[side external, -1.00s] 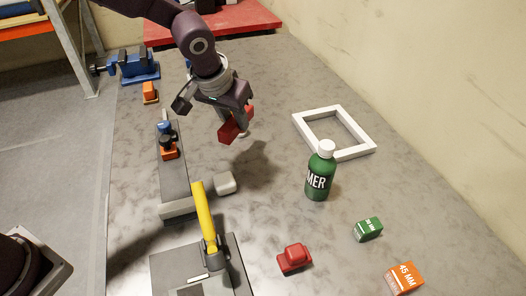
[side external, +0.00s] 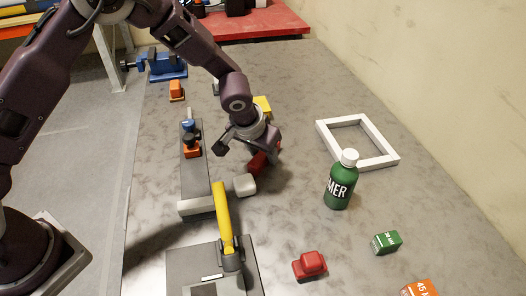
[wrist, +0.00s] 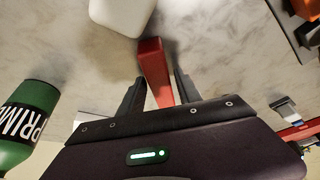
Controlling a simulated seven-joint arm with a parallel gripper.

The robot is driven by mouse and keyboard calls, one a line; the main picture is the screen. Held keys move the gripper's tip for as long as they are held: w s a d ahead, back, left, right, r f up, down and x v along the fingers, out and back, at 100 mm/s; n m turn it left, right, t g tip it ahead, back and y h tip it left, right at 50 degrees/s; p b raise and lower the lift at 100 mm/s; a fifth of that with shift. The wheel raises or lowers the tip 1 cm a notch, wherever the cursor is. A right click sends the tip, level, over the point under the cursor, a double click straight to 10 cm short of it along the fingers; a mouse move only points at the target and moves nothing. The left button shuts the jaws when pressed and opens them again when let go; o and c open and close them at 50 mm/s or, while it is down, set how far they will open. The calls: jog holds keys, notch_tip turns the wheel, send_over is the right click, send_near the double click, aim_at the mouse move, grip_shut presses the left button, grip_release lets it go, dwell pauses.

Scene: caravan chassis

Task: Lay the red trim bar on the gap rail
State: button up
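My gripper (side external: 255,152) is low over the middle of the table, right of the long grey rail. It is shut on the red trim bar (side external: 259,163), which hangs tilted from the fingers. In the wrist view the red bar (wrist: 152,65) runs out between the two dark fingers, toward a white block. The long grey rail (side external: 196,180) lies along the table with a light end block; I cannot tell for certain that it is the gap rail. An orange and black piece (side external: 192,147) and a blue piece (side external: 188,126) are on it.
The white block (side external: 245,185) is close in front of the bar. A green bottle (side external: 340,185) and white frame (side external: 358,143) stand right.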

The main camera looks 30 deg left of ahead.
jog(key=shift+o, duration=0.3)
jog(key=shift+r, duration=0.1)
jog(key=shift+r, duration=0.3)
jog(key=s+a+v, duration=0.1)
jog(key=a+v, duration=0.3)
jog(key=v, duration=1.5)
jog(key=s+a+r, duration=0.3)
jog(key=s+a, duration=0.1)
jog(key=s, duration=0.3)
jog(key=s+a+r, duration=0.4)
jog(key=s, duration=0.4)
jog(key=shift+s+t+y, duration=0.35)
jog(key=shift+t+y, duration=0.05)
jog(key=shift+o, duration=0.4)
jog(key=s, duration=0.9)
jog(key=shift+a+f+h, duration=0.15)
jog(key=shift+f+h, duration=0.25)
jog(key=shift+f, duration=0.1)
